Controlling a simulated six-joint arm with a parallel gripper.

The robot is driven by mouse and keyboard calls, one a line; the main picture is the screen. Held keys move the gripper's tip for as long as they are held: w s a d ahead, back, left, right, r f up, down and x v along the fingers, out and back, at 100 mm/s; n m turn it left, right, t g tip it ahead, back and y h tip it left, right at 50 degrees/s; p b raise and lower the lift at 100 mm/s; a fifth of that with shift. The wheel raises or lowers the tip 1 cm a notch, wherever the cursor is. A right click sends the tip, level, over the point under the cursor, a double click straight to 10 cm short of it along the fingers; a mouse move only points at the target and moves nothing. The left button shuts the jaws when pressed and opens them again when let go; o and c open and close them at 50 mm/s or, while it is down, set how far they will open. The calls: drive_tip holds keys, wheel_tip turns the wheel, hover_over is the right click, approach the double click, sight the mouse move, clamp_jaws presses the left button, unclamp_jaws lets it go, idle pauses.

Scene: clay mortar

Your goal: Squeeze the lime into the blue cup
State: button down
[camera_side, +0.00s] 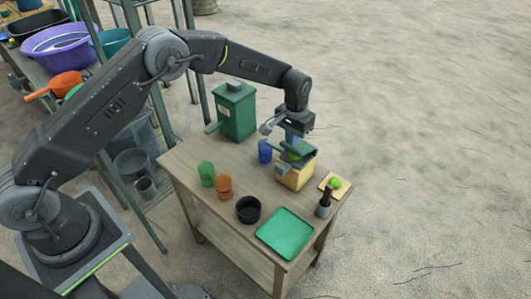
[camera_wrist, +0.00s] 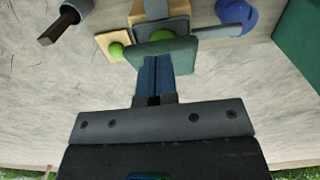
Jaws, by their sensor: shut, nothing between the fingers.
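A dark green press (camera_side: 304,148) with a grey plate sits on a pale wooden block (camera_side: 296,176). A bright green round piece (camera_wrist: 162,35), lime-like, shows partly between its plates. Another small lime-green piece (camera_wrist: 117,51) lies on a small board (camera_side: 326,181) to the right of the block in the side view. The blue cup (camera_side: 265,153) stands upright beside the block, and at top right in the wrist view (camera_wrist: 236,14). My gripper (camera_side: 292,141) is shut and empty, fingers pointing down at the green press plate. Whether they touch it is unclear.
A green box (camera_side: 236,112) stands at the table's back. A green cup (camera_side: 206,175), an orange cup (camera_side: 224,188), a black bowl (camera_side: 248,210) and a green tray (camera_side: 286,234) occupy the front. A grey pot with a dark handle (camera_side: 324,205) stands near the right edge.

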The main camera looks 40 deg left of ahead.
sight(291, 149)
drive_tip(key=shift+f, duration=2.35)
idle(1.6)
drive_tip(key=shift+r, duration=4.15)
